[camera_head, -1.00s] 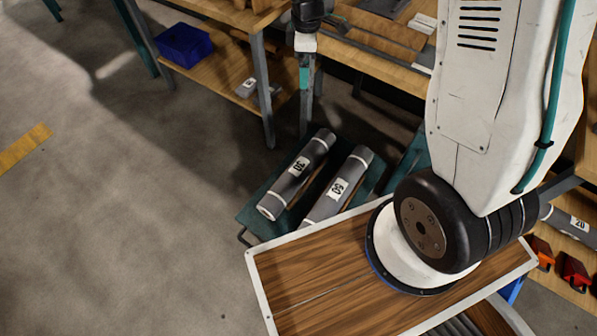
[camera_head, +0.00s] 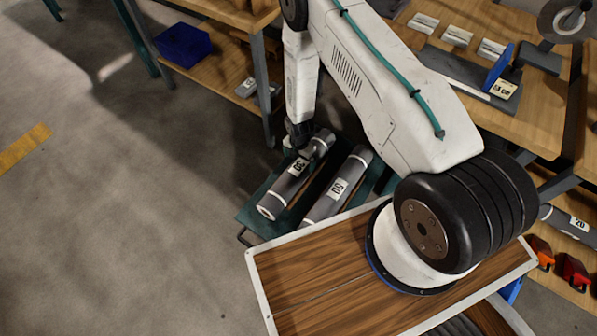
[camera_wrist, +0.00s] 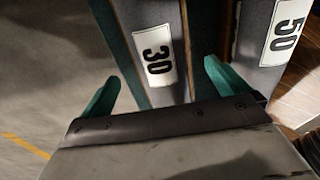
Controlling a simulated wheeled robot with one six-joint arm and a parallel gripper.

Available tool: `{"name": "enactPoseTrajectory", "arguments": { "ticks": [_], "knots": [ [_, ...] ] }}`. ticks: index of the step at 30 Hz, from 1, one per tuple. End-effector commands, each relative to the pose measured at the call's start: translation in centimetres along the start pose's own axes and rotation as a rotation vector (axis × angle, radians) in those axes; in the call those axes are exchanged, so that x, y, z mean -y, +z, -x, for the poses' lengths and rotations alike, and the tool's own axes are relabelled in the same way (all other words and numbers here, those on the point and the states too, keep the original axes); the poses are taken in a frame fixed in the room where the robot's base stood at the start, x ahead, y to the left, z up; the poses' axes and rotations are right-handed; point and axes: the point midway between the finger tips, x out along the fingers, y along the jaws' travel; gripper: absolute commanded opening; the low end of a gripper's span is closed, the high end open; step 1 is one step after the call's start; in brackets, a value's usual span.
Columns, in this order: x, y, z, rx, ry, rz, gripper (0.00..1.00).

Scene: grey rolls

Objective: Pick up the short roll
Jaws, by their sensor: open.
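A grey roll labelled 30 (camera_head: 273,204) lies on a low green stand (camera_head: 246,216), beside a grey roll labelled 50 (camera_head: 322,208). A grey roll labelled 20 (camera_head: 560,217) lies partly hidden at the right. My gripper (camera_head: 308,153) is at the far end of the 30 roll, covering part of it. In the wrist view my open gripper (camera_wrist: 162,72) has one green finger to each side of the 30 roll (camera_wrist: 155,17), the right one between it and the 50 roll (camera_wrist: 254,45). I cannot tell how far down the fingers reach. Nothing is held.
A wooden workbench (camera_head: 470,62) with small plates and parts stands behind the stand. A shelf at the upper left carries a blue bin (camera_head: 183,43). Orange and red items (camera_head: 572,268) sit at the lower right. The floor (camera_head: 130,220) at left is clear.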

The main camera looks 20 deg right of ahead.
Motion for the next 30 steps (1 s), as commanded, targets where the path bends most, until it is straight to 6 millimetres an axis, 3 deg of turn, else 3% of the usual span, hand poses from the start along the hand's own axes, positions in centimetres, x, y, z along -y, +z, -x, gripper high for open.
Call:
{"name": "enactPoseTrajectory", "arguments": {
  "ticks": [15, 25, 26, 30],
  "knots": [
    [-0.2, 0.0, -6.8, 0.000, -0.001, 0.004, 1.00],
    [-0.2, 0.1, -7.6, 0.002, 0.000, 0.002, 1.00],
    [-0.2, 0.1, -7.6, 0.002, 0.000, 0.002, 0.94],
    [-0.2, 0.1, -7.6, 0.002, 0.000, 0.002, 0.56]
  ]
}}
